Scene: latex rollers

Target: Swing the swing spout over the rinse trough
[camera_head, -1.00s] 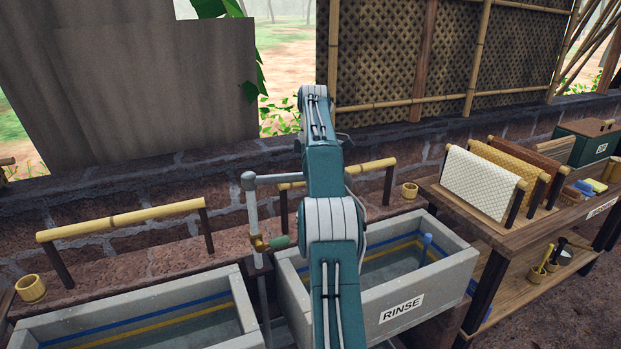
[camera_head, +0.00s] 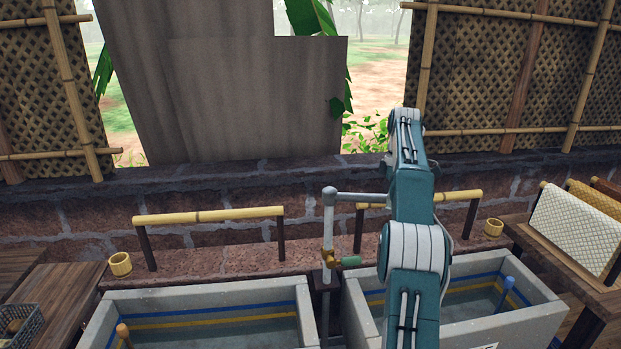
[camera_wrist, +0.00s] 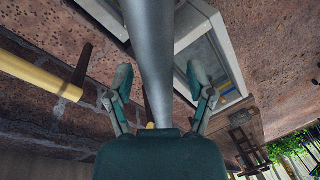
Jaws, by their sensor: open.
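The swing spout (camera_head: 358,197) is a grey pipe running right from the top of an upright post (camera_head: 328,235); its far end is hidden behind my arm. A brass tap with a green lever (camera_head: 349,261) sits on the post. The rinse trough (camera_head: 535,322) is the right-hand grey basin, with water and blue and yellow lines inside; my arm covers part of it. In the wrist view, my gripper (camera_wrist: 160,82) is open, with one finger on each side of a grey pipe (camera_wrist: 155,45). I cannot tell whether either finger touches it. My gripper is hidden in the head view.
A second grey trough (camera_head: 295,322) stands left of the post. Bamboo rails (camera_head: 210,215) stand on the stone ledge behind. Bamboo cups (camera_head: 120,264) sit on the ledge. A rack of cloths (camera_head: 577,226) stands at right, and a wooden table (camera_head: 75,300) at left.

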